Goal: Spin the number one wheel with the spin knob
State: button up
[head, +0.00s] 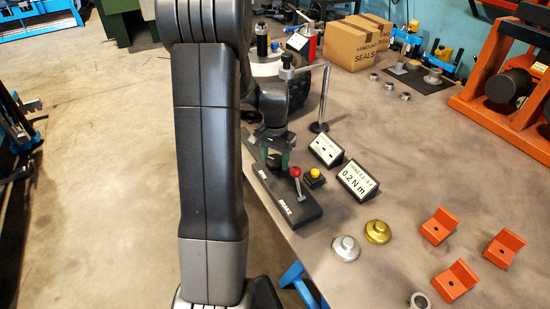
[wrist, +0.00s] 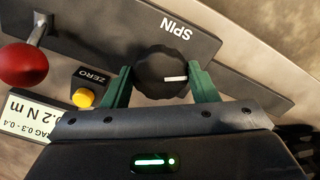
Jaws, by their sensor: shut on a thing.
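The spin knob (wrist: 160,72) is black and round with a white pointer mark, on a dark panel (wrist: 110,24) beside the word SPIN. My gripper (wrist: 161,84) has its two green fingers on opposite sides of the knob and is shut on it. In the head view my gripper (head: 277,150) reaches down to the panel (head: 305,212) at the bench's left edge, and its fingers mostly hide the knob. A dark wheel (head: 302,90) shows partly behind my arm; I cannot read a number on it.
A red-topped brake lever (head: 296,172) and a yellow button (head: 315,173) stand close to the gripper. Two displays (head: 358,181) (head: 326,150) sit to the right, one reading 0.2 N m. A post with an arm (head: 321,100) rises behind. Silver and gold weights (head: 346,247) (head: 378,231) and orange brackets (head: 439,226) lie nearer.

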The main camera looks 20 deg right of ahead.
aim_at(275, 160)
jog(key=shift+r, duration=0.1)
dwell(0.4)
jog(key=o, duration=1)
notch_tip(275, 160, up, 14)
jog(key=shift+f, duration=0.15)
notch_tip(275, 160, down, 14)
jog(key=shift+r, duration=0.1)
dwell(0.4)
